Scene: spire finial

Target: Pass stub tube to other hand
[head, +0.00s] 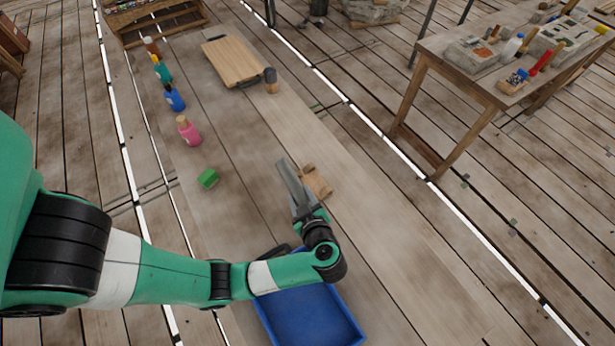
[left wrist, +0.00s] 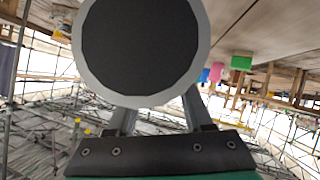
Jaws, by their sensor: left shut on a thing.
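The stub tube (head: 290,182) shows in the head view as a grey, slanting cylinder near the middle of the table. In the left wrist view its round end fills the top middle, with a light grey rim (left wrist: 203,50) and a dark inside. My left gripper (head: 302,208) is shut on the tube. The fingers (left wrist: 158,118) reach up to it from below in the left wrist view. Whether the tube touches the table cannot be told. My right gripper is not in view.
A wooden block (head: 316,182) lies just right of the tube. A blue tray (head: 352,318) sits below my left wrist. A board (head: 232,60) lies farther back. The right table side is clear.

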